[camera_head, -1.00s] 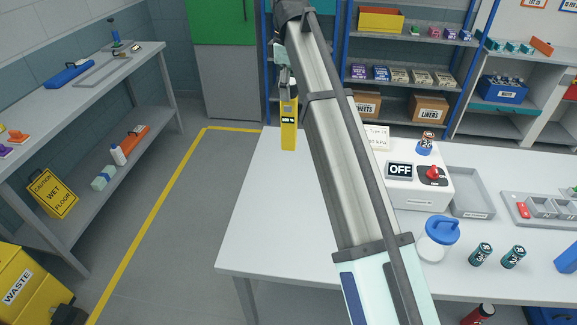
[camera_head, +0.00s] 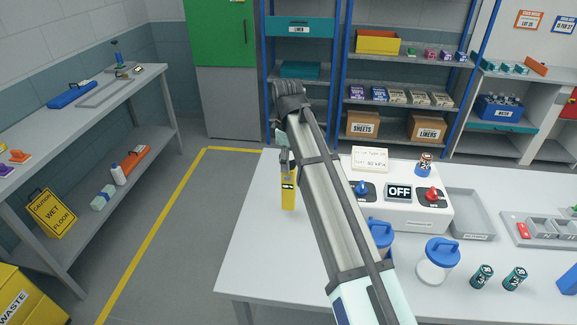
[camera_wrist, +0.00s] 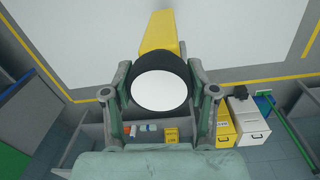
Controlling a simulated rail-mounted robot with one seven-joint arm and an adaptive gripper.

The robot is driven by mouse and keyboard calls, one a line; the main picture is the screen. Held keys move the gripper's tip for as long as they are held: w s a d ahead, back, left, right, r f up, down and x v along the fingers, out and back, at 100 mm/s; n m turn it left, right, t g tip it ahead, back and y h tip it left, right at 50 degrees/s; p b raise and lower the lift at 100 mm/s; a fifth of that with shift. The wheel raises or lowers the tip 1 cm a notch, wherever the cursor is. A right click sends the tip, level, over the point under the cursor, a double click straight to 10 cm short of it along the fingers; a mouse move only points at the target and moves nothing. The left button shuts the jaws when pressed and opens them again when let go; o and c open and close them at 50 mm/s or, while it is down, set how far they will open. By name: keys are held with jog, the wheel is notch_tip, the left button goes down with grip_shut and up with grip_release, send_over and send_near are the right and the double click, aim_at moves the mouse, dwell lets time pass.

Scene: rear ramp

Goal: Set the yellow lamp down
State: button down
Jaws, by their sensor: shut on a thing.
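The yellow lamp (camera_head: 288,198) hangs upright below my gripper (camera_head: 286,165), over the left part of the white table (camera_head: 258,240). In the wrist view, the fingers of my gripper (camera_wrist: 160,95) are closed on both sides of the lamp's round black head, which has a white face (camera_wrist: 159,85). The lamp's yellow body (camera_wrist: 160,33) extends beyond the head there. I cannot tell whether the lamp's lower end touches the table. My arm hides part of the table to the right of the lamp.
A white control box (camera_head: 399,206) with an OFF display and knobs stands right of my arm. Blue-lidded jars (camera_head: 437,262), batteries (camera_head: 482,277) and a grey tray (camera_head: 468,213) are further right. The table's left end around the lamp is clear.

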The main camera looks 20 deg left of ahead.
jog(key=shift+f+p, duration=0.35)
jog(key=shift+f, duration=1.15)
jog(key=shift+c, duration=1.6)
grip_release()
jog(key=shift+f, duration=0.1)
jog(key=r+b, duration=0.3)
jog(key=r, duration=0.8)
jog(key=shift+s, duration=0.2)
jog(key=shift+r, duration=0.65)
